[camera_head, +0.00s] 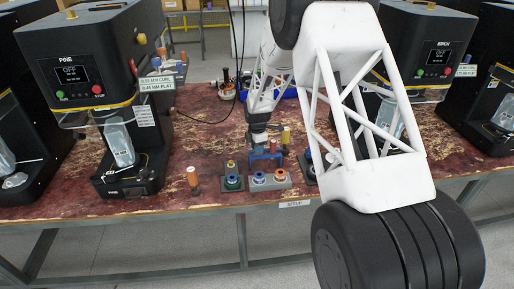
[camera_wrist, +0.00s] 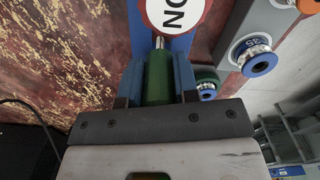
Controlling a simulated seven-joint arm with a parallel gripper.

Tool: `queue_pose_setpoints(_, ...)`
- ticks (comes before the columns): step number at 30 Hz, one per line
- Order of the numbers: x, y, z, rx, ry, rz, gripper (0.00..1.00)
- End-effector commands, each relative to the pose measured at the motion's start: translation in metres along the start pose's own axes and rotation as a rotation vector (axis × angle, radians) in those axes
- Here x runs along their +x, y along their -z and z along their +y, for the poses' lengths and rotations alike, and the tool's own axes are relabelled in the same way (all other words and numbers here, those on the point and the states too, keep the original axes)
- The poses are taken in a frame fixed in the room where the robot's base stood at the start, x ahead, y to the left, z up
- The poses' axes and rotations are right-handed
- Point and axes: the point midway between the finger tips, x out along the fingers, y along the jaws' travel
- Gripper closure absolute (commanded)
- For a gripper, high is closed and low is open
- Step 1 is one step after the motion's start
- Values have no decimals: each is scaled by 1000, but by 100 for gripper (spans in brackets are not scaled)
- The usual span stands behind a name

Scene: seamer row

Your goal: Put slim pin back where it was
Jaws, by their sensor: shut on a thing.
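My gripper (camera_wrist: 157,78) is shut on a green cylindrical handle with a thin silver tip, which I take for the slim pin (camera_wrist: 158,80). In the wrist view the blue fingers lie on either side of the handle, and the silver tip points up the picture at a blue stand (camera_wrist: 184,45) bearing a round red-rimmed sign. I cannot tell whether the tip touches the stand. In the head view my gripper (camera_head: 260,146) is just above the blue stand (camera_head: 266,161); the pin cannot be made out there.
A grey block with blue and orange rings (camera_head: 269,180) stands in front, beside a green-ringed holder (camera_head: 233,183). An orange-brown, pale-topped piece (camera_head: 193,180) stands to their left. Black machines (camera_head: 95,80) flank the work area. Bare tabletop (camera_head: 205,140) lies left of my gripper.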

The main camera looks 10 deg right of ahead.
Motion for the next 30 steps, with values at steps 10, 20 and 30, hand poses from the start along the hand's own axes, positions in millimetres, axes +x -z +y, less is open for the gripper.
queue_pose_setpoints(10,8,0,0,0,1,0,92)
queue_pose_setpoints(20,7,0,0,0,0,0,46)
queue_pose_setpoints(30,-1,0,0,0,-1,0,46)
